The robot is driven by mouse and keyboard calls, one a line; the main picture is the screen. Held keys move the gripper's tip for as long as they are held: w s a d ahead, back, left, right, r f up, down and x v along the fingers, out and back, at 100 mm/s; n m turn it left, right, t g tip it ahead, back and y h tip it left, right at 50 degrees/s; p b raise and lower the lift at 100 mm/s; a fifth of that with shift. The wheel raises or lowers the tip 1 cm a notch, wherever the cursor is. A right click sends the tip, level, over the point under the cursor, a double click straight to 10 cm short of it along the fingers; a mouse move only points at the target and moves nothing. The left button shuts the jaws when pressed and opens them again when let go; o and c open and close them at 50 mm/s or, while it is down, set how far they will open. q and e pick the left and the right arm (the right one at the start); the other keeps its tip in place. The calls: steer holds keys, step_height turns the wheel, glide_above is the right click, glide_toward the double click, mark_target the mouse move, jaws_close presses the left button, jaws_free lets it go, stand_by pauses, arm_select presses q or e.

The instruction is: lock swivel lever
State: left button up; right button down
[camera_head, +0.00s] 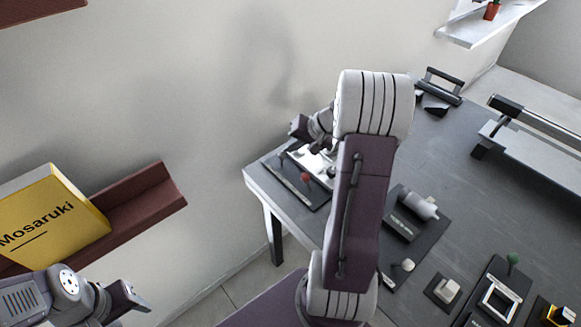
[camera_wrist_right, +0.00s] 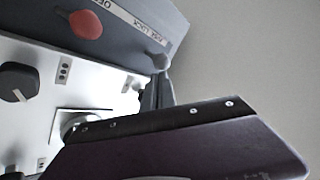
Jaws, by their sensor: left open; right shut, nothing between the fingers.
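The panel with the swivel lever lies at the table's near left corner in the head view, with a red knob (camera_head: 305,177). I cannot tell for certain which part is the lever. My right gripper (camera_head: 318,130) is over the panel's far side, shut and empty; it is close to the panel in the wrist view (camera_wrist_right: 157,92). My left gripper (camera_head: 125,297) is open and empty, away at lower left.
A yellow box (camera_head: 48,220) stands on a dark red shelf (camera_head: 145,198) at left. The grey table (camera_head: 420,150) holds several devices right of my arm, including a cylinder block (camera_head: 415,205) and a green-knobbed frame (camera_head: 500,295). A wall rises behind the panel.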

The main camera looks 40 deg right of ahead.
steer(key=s+f+t+b, duration=0.1)
steer(key=b, duration=0.3)
steer(key=shift+s+f, duration=0.15)
steer(key=shift+f, duration=0.25)
steer(key=shift+s+r+t, duration=0.15)
steer(key=shift+r+t, duration=0.25)
steer(key=shift+r, duration=0.4)
arm_select(q)
step_height(320, 180, down, 6)
steer(key=shift+s, duration=0.3)
arm_select(e)
steer(key=shift+s+r, duration=0.35)
steer(key=shift+s, duration=0.25)
arm_select(q)
steer(key=shift+f, duration=0.15)
